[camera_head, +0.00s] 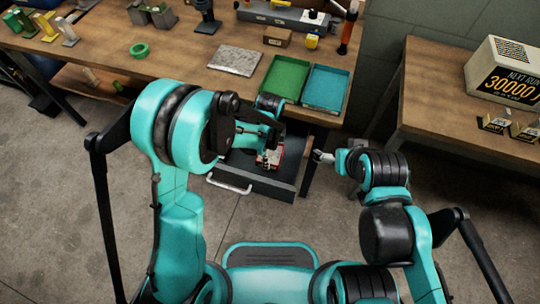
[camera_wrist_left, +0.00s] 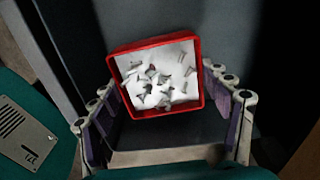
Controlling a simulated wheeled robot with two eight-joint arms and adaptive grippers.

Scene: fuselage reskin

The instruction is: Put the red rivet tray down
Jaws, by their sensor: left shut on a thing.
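The red rivet tray (camera_wrist_left: 203,72) is square with a white inside and several loose silver rivets, seen in the left wrist view. It also shows partly in the head view (camera_head: 278,160), inside or just above the open dark drawer (camera_head: 260,183). My left gripper (camera_wrist_left: 166,110) is shut on the tray, its purple-padded fingers at either side of the tray's near part. The left arm hides much of the tray in the head view. I cannot tell whether the tray touches the drawer floor. My right gripper (camera_head: 320,157) is right of the drawer, away from the tray; its finger opening is unclear.
The wooden workbench (camera_head: 185,62) above the drawer holds a green tray (camera_head: 285,77), a teal tray (camera_head: 325,89), a grey plate (camera_head: 235,60) and a green ring (camera_head: 139,50). A second table (camera_head: 450,95) with a sign box (camera_head: 508,75) stands at right.

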